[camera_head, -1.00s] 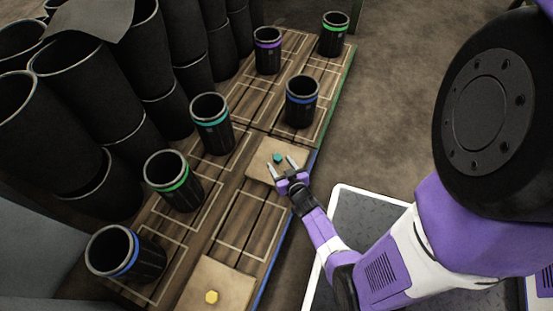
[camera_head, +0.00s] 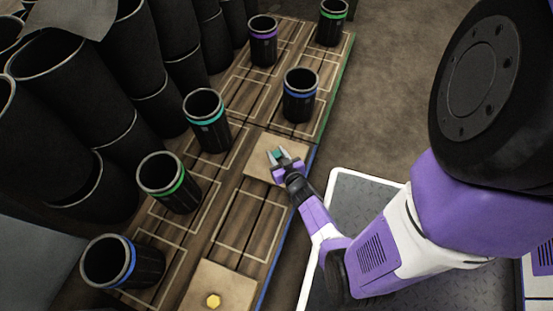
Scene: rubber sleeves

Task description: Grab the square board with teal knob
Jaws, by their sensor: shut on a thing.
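The square board with teal knob (camera_head: 262,173) is a light wooden square lying on the plank platform, near its right edge. My gripper (camera_head: 279,154) reaches over it from the lower right. Its fingers are closed around the teal knob, which is partly hidden between them. The board looks flat on the planks; I cannot tell whether it is lifted at all.
A second square board with a yellow knob (camera_head: 213,301) lies at the platform's near end. Black sleeves with coloured bands stand around: teal (camera_head: 207,120), blue (camera_head: 300,95), green (camera_head: 168,182), and others. Large black cylinders (camera_head: 85,75) crowd the left. The floor (camera_head: 400,60) right of the platform is clear.

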